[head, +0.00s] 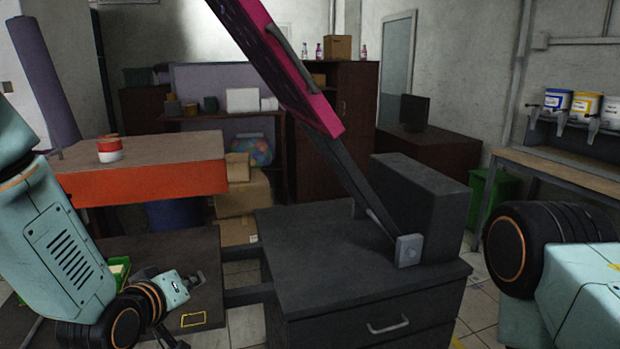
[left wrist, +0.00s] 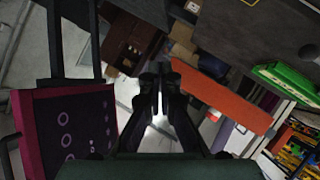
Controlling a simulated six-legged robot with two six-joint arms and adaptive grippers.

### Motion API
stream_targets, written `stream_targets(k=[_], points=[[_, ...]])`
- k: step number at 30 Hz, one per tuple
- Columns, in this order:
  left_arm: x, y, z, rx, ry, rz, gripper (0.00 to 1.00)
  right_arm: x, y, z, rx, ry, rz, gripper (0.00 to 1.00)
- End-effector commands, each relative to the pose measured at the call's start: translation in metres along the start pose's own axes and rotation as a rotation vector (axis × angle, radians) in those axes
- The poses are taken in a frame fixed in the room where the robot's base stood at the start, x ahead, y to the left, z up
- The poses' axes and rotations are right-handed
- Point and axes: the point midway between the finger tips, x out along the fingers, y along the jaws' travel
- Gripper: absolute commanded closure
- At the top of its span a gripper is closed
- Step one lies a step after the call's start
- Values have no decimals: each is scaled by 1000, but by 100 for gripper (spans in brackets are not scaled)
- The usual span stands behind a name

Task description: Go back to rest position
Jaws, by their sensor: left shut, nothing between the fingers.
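My left arm comes in from the left in the head view, its wrist low over the dark table (head: 205,255) at the left. My left gripper (head: 180,285) shows small and partly hidden there. In the left wrist view my left gripper (left wrist: 160,80) has its dark fingers together, with nothing between them. Parts of my right arm show at the right edge of the head view; its gripper is out of the picture.
A black press cabinet (head: 370,285) stands ahead, its pink-framed screen (head: 280,65) raised; the screen also shows in the left wrist view (left wrist: 80,125). An orange-sided table (head: 140,182) is behind the dark table. Paint buckets (head: 587,103) stand at the right.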

Motion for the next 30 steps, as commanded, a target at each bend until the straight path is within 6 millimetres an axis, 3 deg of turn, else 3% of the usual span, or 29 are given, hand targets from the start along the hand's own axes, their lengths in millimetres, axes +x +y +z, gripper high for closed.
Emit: stream_targets(k=[1,8,14,18,24,30], points=[[0,-21,33,55,-63,-49,100,7,0,0,0,0,0,100],[-29,-101,157,290,-361,-213,100,24,0,0,0,0,0,100],[-82,-163,262,410,-647,-308,100,41,0,0,0,0,0,100],[-129,-200,328,414,-832,-374,100,55,0,0,0,0,0,100],[-180,-233,395,396,-1005,-428,100,71,0,0,0,0,0,100],[-195,-242,413,389,-1054,-441,100,75,0,0,0,0,0,100]])
